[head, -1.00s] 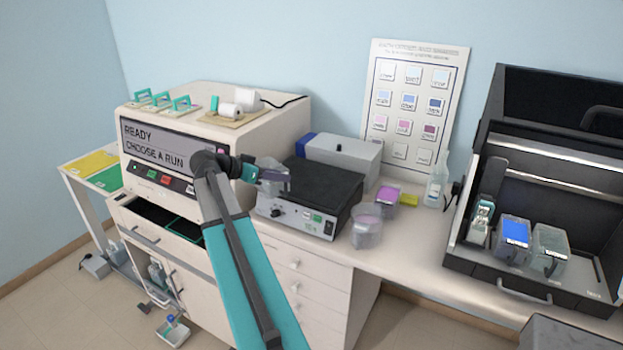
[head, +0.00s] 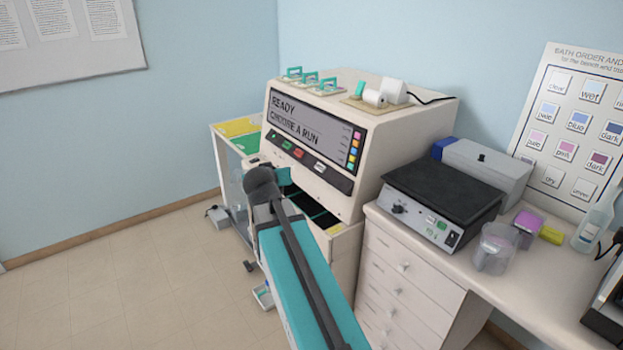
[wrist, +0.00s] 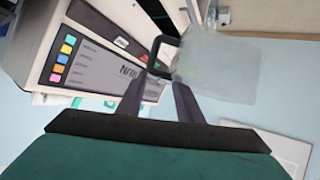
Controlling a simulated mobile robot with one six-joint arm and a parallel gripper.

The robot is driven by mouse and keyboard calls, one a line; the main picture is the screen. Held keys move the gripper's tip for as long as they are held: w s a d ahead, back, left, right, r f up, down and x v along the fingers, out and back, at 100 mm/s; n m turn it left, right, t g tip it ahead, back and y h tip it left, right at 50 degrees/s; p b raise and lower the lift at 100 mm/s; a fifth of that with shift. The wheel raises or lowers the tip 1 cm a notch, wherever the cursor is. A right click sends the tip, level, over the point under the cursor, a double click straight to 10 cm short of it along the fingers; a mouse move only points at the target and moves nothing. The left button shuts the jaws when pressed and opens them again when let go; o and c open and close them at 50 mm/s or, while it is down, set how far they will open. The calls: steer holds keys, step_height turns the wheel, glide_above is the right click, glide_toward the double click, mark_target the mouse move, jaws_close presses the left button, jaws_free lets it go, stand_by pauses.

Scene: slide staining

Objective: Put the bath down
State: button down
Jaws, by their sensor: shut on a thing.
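The bath, a clear, faintly grey box (wrist: 222,68), shows in the wrist view just beyond my fingertips, tilted in the picture. Its dark loop handle (wrist: 157,50) is at its left side. My gripper (wrist: 165,82) is shut on the bath at this handle side and holds it in the air. In the head view my arm reaches toward the front of the cream stainer (head: 330,125), and its wrist hides the fingertips. I cannot make out the bath clearly there. The stainer's screen reads "READY CHOOSE A RUN".
An open dark drawer (head: 318,212) lies below the stainer's buttons. A side table with yellow and green areas (head: 242,127) stands left of it. A black-topped hotplate (head: 445,190), a clear beaker (head: 494,248) and a purple-topped pot (head: 527,223) crowd the right counter. Floor at left is open.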

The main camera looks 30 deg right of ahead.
steer(key=w+a+r+n+t+y+b, duration=0.1)
steer(key=w+a+n+y, duration=0.1)
steer(key=a, duration=0.8)
steer(key=w+a+r+n+t+y+b, duration=0.1)
steer(key=a+n+y, duration=0.3)
steer(key=a, duration=0.7)
steer(key=shift+w+a+r+n+y, duration=0.25)
steer(key=shift+w+r+n+y, duration=0.15)
steer(key=shift+w+r+y, duration=0.15)
steer(key=shift+f, duration=0.15)
